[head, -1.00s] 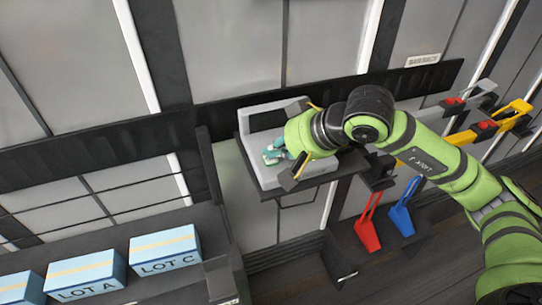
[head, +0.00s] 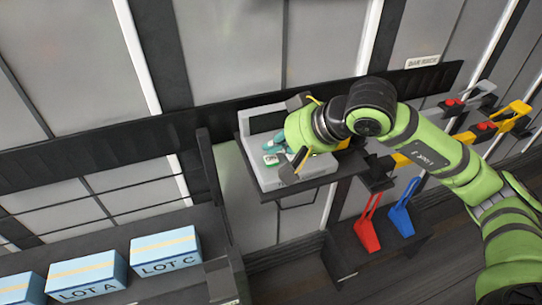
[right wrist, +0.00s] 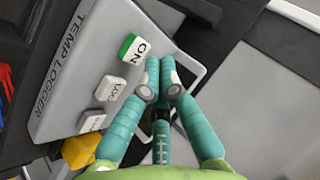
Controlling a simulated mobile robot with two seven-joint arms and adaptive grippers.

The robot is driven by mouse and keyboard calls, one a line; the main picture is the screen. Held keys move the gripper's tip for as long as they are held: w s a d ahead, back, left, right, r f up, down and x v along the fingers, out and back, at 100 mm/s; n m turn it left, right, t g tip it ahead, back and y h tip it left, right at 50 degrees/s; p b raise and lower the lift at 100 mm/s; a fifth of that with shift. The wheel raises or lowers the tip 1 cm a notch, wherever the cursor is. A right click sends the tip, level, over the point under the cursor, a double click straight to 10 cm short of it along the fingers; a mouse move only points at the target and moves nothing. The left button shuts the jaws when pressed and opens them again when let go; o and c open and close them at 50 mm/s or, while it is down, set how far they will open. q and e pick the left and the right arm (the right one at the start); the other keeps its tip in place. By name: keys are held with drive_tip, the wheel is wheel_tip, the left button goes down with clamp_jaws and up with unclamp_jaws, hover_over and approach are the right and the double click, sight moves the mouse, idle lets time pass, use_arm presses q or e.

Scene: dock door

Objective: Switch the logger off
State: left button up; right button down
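My right gripper (head: 284,149) is just right of the switch in the head view. Its teal fingers are together and empty, with the tips (right wrist: 160,62) beside the switch, apart from it in the picture; their height above the face is unclear. My left gripper is not in view.
A LOG key (right wrist: 110,88) and another white key (right wrist: 92,120) share the logger's face. Blue boxes (head: 165,252) stand on a shelf at lower left. Red (head: 368,232) and blue (head: 401,219) scoop-like items stand below right. Yellow brackets (head: 515,115) are at far right.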

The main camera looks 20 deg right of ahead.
sight(276, 159)
drive_tip(key=shift+r+p, duration=1.3)
drive_tip(key=shift+r, duration=1.3)
drive_tip(key=shift+f, duration=0.15)
